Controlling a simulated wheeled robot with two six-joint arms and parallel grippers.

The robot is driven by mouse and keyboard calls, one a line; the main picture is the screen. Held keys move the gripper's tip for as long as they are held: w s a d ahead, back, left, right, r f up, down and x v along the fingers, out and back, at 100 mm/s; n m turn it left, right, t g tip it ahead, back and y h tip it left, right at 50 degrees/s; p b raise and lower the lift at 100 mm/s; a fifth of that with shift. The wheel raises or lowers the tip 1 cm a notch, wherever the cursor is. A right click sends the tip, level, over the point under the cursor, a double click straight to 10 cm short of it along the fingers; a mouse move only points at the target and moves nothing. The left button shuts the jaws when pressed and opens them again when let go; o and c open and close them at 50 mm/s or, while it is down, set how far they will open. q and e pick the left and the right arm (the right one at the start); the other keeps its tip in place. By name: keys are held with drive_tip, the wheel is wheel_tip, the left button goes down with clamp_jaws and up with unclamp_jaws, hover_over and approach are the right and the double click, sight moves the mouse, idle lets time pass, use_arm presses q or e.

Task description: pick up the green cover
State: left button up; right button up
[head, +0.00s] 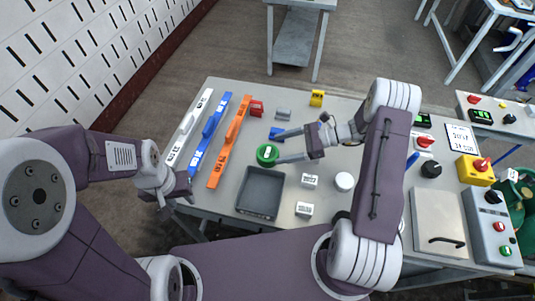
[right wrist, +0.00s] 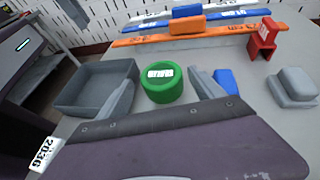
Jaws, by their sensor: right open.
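The green cover (head: 267,155) is a short round cap with a white label on top, lying on the grey table behind the dark tray. In the right wrist view the green cover (right wrist: 163,91) sits ahead of and between my right gripper's two fingers. My right gripper (head: 278,149) is open and empty, its fingers spread with the tips close to the cover. Whether they touch it I cannot tell. My left gripper (head: 177,201) is at the table's left front edge, away from the cover, and its opening is unclear.
A dark grey tray (head: 261,192) stands in front of the cover. A blue block (head: 277,133) lies close behind it, near a finger. White, blue and orange (head: 229,142) bars lie at the left. White blocks (head: 309,181) and a white cylinder (head: 344,181) stand to the right.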

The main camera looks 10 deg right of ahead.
sight(267, 152)
drive_tip(key=x, duration=0.6)
drive_tip(key=shift+a+f+p, duration=0.15)
drive_tip(key=shift+f+p, duration=0.05)
drive_tip(key=shift+p, duration=0.1)
drive_tip(key=c, duration=1)
wheel_tip(267, 152, up, 4)
drive_tip(key=shift+f, duration=0.1)
drive_tip(key=w+d+r, duration=0.1)
drive_tip(key=d+r, duration=0.1)
drive_tip(key=d, duration=0.1)
drive_tip(key=w+d+r, duration=0.1)
drive_tip(key=d+r, duration=0.1)
drive_tip(key=d, duration=0.2)
drive_tip(key=w+d+r, duration=0.1)
drive_tip(key=d+r, duration=0.2)
drive_tip(key=d, duration=0.1)
drive_tip(key=shift+d+r, duration=0.15)
drive_tip(key=shift+d, duration=0.05)
